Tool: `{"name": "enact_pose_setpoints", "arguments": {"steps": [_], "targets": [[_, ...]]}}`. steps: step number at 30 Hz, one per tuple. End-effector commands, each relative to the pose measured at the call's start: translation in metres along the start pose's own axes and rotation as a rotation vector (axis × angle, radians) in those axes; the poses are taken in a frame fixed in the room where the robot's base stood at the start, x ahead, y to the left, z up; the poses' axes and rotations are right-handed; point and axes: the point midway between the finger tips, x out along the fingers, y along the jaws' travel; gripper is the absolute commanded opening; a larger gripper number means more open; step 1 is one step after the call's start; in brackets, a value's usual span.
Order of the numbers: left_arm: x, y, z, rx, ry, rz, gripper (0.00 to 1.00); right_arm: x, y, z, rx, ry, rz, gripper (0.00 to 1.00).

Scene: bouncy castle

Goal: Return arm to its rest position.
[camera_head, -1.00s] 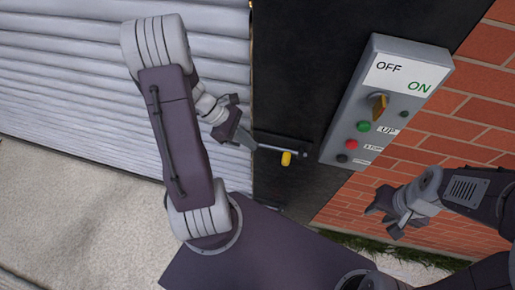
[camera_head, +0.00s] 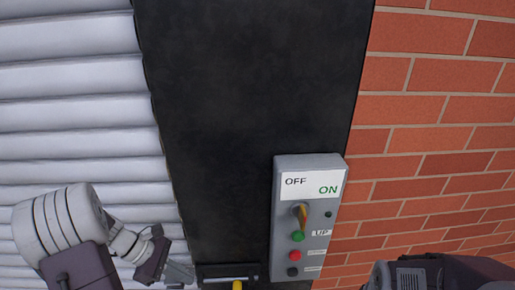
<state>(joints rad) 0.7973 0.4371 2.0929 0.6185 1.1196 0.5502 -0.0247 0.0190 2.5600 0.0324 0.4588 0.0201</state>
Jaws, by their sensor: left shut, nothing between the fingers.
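My left arm comes in at the lower left of the head view. Its gripper (camera_head: 178,273) is near the bottom edge, in front of the shutter's right border and the dark panel. The gripper is shut and empty, apart from the control box. Only part of my right arm (camera_head: 430,272) shows at the bottom right; its gripper is out of the picture.
A grey control box (camera_head: 284,225) has an OFF/ON switch (camera_head: 301,214) and several buttons. A bar latch (camera_head: 230,279) with a yellow part is at the bottom. White shutter (camera_head: 75,110) left, brick wall (camera_head: 430,110) right.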

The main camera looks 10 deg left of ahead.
Motion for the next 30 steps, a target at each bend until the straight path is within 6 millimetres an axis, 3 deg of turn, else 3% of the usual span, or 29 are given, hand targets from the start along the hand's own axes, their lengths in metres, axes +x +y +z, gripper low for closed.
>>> {"name": "enact_pose_setpoints", "arguments": {"steps": [2, 6, 10, 14, 18, 30], "targets": [[0.020, -0.011, 0.004, 0.150, 0.076, -0.070, 0.00, 0.007, 0.000, 0.001, 0.000, 0.000, 0.000, 0.36], [0.060, -0.038, 0.007, 0.706, 0.308, -0.271, 0.00, 0.023, 0.000, 0.002, 0.000, 0.000, 0.000, 0.36], [0.083, -0.048, 0.013, 1.260, 0.463, -0.417, 0.00, 0.034, 0.001, 0.004, 0.000, 0.000, 0.000, 0.36], [0.095, -0.049, 0.024, 1.620, 0.533, -0.482, 0.00, 0.038, 0.001, 0.004, 0.000, 0.000, 0.000, 0.36], [0.097, -0.049, 0.029, 1.722, 0.549, -0.498, 0.00, 0.037, 0.001, 0.004, 0.000, 0.000, 0.000, 0.36], [0.097, -0.048, 0.028, 1.713, 0.548, -0.496, 0.00, 0.037, 0.001, 0.004, 0.000, 0.000, 0.000, 0.36]]}}
